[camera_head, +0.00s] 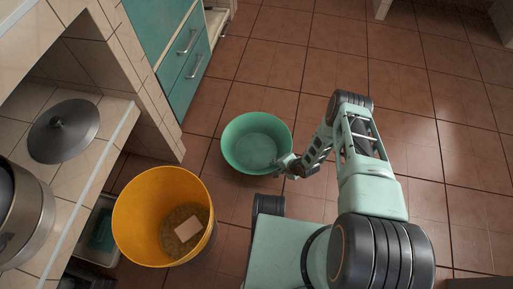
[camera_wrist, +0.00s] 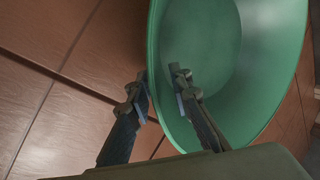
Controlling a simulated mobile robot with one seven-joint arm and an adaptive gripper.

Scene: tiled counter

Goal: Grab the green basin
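The green basin (camera_head: 257,140) stands on the tiled floor near the middle of the head view. My gripper (camera_head: 284,165) is at its lower right rim. In the wrist view the basin (camera_wrist: 240,75) fills the right side. My gripper (camera_wrist: 160,85) straddles the basin's wall there, with one finger outside and one inside. The outer finger is very close to the wall; contact is hard to tell. A gap shows between the inner finger and the wall, so the fingers look open around the rim.
An orange bucket (camera_head: 128,213) with a pale block (camera_head: 187,229) inside stands left of my base. A tiled counter with a metal lid (camera_head: 63,131) and a metal pot (camera_head: 24,217) is at left. Green drawers (camera_head: 184,70) are behind. Floor at right is clear.

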